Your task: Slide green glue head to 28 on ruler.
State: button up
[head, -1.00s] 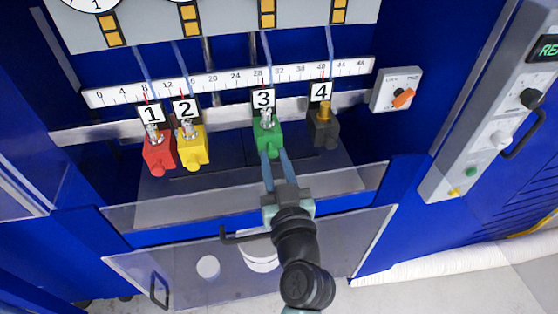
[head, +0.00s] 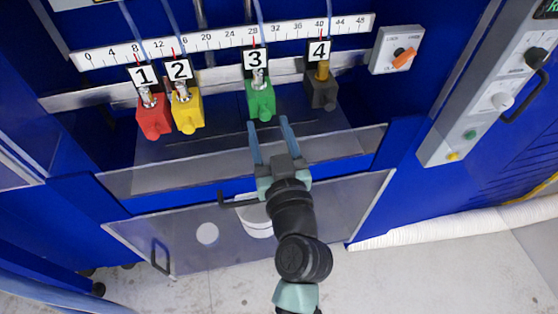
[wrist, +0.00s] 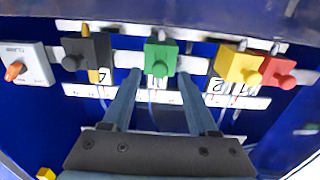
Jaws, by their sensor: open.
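The green glue head (head: 260,101), labelled 3, hangs on the rail under the white ruler (head: 226,38). Its red pointer stands at about 28 on the scale. My gripper (head: 269,133) is open and empty, a little below and in front of the green head, with its fingers apart from it. In the wrist view the green head (wrist: 160,57) shows between and beyond the two open fingers (wrist: 160,85).
A red head (head: 153,118) and a yellow head (head: 187,110) stand to the left, a dark grey head (head: 322,90) to the right. A clear panel (head: 340,146) lies below. A switch box with an orange knob (head: 404,57) is at the right.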

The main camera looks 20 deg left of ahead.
jog(key=b+v, duration=0.3)
jog(key=v, duration=0.8)
jog(key=shift+b, duration=0.4)
jog(key=w+d+r+m+t+h+p, duration=0.1)
jog(key=w+d+r+t+h, duration=0.15)
jog(key=r, duration=0.95)
jog(key=w+d+r+m+t+h+p, duration=0.15)
jog(key=w+r+t, duration=0.25)
jog(key=r, duration=0.9)
jog(key=s+d+r+m+t+h, duration=0.2)
jog(key=s+d+r+t+h, duration=0.1)
jog(key=r, duration=0.6)
jog(key=s+d+r+m+t+h+p, duration=0.1)
jog(key=s+d+r+m+t+h, duration=0.1)
jog(key=r, duration=0.7)
jog(key=shift+s+d+r+t+h, duration=0.4)
jog(key=shift+s+t+h, duration=0.1)
jog(key=shift+s, duration=0.25)
